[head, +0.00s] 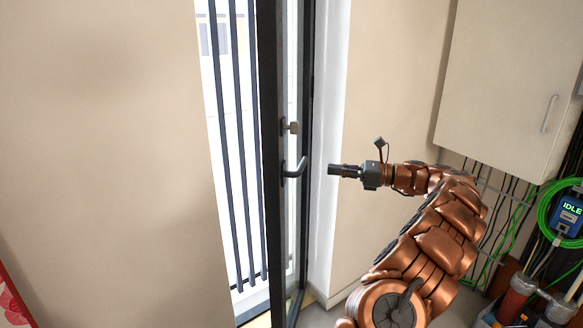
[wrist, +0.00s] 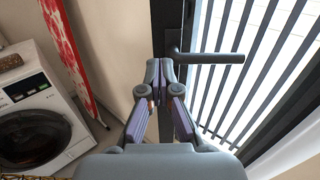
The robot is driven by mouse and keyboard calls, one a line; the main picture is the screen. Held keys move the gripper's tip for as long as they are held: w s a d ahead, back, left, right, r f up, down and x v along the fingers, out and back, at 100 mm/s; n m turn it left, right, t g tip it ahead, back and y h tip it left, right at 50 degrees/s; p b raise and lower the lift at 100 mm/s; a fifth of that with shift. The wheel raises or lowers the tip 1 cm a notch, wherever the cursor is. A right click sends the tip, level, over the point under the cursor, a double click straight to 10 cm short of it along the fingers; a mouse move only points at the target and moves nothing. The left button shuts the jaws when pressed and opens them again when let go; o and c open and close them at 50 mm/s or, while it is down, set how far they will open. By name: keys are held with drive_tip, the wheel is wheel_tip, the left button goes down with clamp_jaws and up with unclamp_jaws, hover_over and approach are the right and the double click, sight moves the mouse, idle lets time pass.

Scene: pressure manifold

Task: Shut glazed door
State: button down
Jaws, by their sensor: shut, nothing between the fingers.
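The glazed door (head: 273,228) has a dark frame and a narrow strip of glass. In the head view it stands open, seen nearly edge-on. Its dark lever handle (head: 296,168) sits at mid-height with a small knob above it. My gripper (head: 332,170) is shut and empty, just right of the handle in the head view, with a small gap between them. In the wrist view, the closed fingertips (wrist: 160,68) lie in front of the dark door frame (wrist: 167,22), left of the lever (wrist: 208,57). I cannot tell whether they touch the door.
Dark vertical bars (head: 228,150) stand outside the opening. A wall cabinet (head: 500,75), a green cable (head: 545,205) and pipes are at the right. In the wrist view, a washing machine (wrist: 32,90) and a red ironing board (wrist: 65,45) are at the left.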

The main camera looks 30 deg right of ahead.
sight(281, 164)
drive_tip(key=p+x, duration=0.2)
drive_tip(key=x, duration=1.1)
drive_tip(key=shift+w+f+p, duration=0.1)
drive_tip(key=shift+w+p, duration=0.2)
